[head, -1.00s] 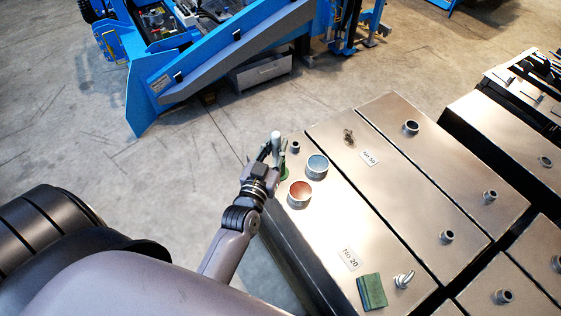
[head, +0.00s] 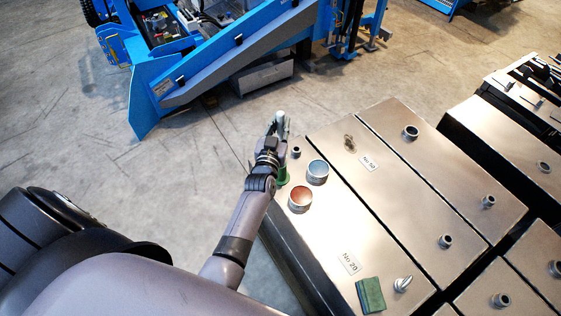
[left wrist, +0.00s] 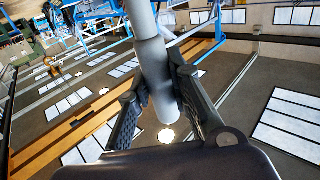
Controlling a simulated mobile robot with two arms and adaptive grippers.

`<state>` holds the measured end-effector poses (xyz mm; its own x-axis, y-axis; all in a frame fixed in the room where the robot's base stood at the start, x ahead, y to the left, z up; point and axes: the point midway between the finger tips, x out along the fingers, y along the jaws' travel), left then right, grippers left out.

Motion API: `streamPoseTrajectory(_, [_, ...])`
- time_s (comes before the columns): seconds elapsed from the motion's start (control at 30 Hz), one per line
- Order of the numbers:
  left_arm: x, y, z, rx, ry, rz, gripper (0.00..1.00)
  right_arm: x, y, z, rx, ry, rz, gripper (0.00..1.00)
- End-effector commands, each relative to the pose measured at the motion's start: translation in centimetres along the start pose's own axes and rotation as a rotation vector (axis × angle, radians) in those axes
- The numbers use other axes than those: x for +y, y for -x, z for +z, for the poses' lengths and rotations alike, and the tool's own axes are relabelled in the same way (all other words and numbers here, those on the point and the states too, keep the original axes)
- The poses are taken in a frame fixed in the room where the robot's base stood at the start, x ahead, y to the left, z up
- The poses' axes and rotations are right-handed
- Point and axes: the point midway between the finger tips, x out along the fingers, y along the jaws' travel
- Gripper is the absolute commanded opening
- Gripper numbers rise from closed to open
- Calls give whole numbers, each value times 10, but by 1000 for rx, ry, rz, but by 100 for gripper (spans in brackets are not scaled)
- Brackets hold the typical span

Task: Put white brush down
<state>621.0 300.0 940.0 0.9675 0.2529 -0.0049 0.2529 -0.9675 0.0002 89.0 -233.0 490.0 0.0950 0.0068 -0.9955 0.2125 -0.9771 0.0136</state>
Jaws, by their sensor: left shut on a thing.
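My left gripper (head: 275,138) is at the far left corner of the metal cabinet top marked No 20. It is shut on a pale grey-white cylindrical handle, which I take as the white brush (head: 280,117); its upper end stands above the fingers. In the left wrist view the brush (left wrist: 150,50) passes between the two dark fingers (left wrist: 165,105). Its bristles cannot be made out. A small green object (head: 283,178) stands just below the gripper, partly hidden by the wrist. My right gripper is not in view.
On the cabinet top (head: 325,220) stand a blue-grey cup (head: 317,172) and a cup with a reddish inside (head: 300,196), close right of the gripper. A green block (head: 370,295) lies near the front. Blue machinery (head: 215,65) is behind. The middle of the top is clear.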

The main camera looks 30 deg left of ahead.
Motion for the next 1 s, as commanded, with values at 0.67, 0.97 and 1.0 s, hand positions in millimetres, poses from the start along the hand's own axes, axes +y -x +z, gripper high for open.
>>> streamPoseTrajectory(0.67, [0,0,103,2,-1,0,0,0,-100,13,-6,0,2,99])
streamPoseTrajectory(0.97, [0,-1,139,2,-1,0,0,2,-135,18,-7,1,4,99])
streamPoseTrajectory(1.0, [0,-1,139,3,-1,0,0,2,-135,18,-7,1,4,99])
